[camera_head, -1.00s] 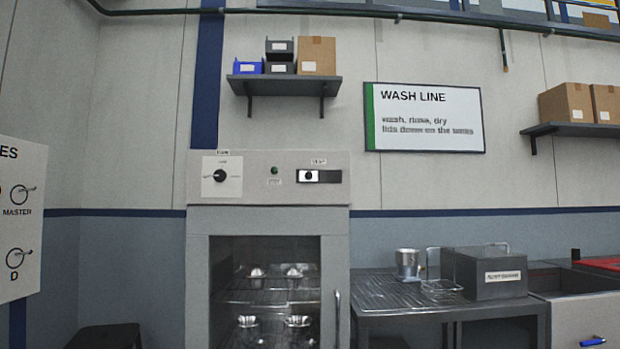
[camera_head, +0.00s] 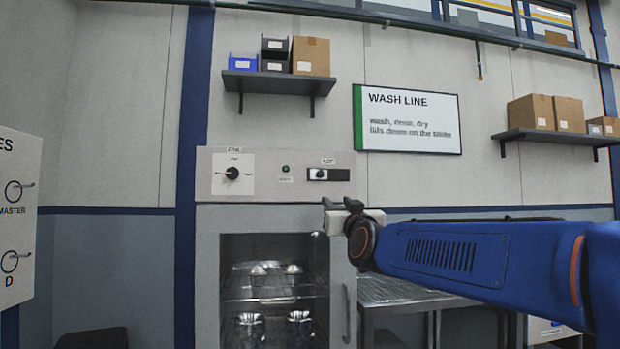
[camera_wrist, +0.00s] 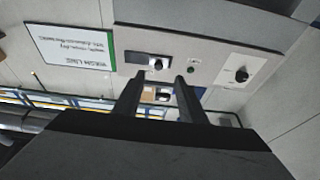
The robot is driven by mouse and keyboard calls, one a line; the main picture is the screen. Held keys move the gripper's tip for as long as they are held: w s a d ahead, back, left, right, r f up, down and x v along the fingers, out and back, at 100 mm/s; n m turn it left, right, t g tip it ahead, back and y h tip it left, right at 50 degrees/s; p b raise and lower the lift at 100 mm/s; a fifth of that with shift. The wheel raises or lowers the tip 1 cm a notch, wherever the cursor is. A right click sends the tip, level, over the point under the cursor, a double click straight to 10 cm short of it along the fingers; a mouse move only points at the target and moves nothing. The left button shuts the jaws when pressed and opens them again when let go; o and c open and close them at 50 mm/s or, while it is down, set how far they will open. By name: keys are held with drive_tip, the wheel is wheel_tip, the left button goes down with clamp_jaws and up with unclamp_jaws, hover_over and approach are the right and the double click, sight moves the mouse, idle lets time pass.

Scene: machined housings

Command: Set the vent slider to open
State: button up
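The vent slider (camera_head: 331,175) is a dark slot with a light strip, on the upper right of the grey cabinet's control panel. Its dark round knob (camera_head: 320,174) sits near the slot's left end in the head view. The wrist view is upside down and shows the slider (camera_wrist: 140,58), with the knob (camera_wrist: 158,64) toward the right. My gripper (camera_head: 341,204) appears just below and right of the slider in the head view. In the wrist view my gripper (camera_wrist: 158,80) is open, two dark fingers apart with nothing held; the knob appears beyond the gap, apart from the fingers.
The panel also carries a round dial (camera_head: 232,173) and a green lamp (camera_head: 285,168). Below is the cabinet's glass door (camera_head: 270,320) with a vertical handle. A wall shelf (camera_head: 270,80) with bins and a box hangs above. A metal table (camera_head: 405,292) stands right.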

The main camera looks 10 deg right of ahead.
wheel_tip(320, 180, up, 2)
approach(321, 174)
drive_tip(key=shift+t+h, duration=0.4)
drive_tip(key=x, duration=0.8)
drive_tip(key=shift+w+a+f, duration=0.15)
drive_tip(key=shift+w+a, duration=0.05)
drive_tip(key=shift+w, duration=0.25)
clamp_jaws()
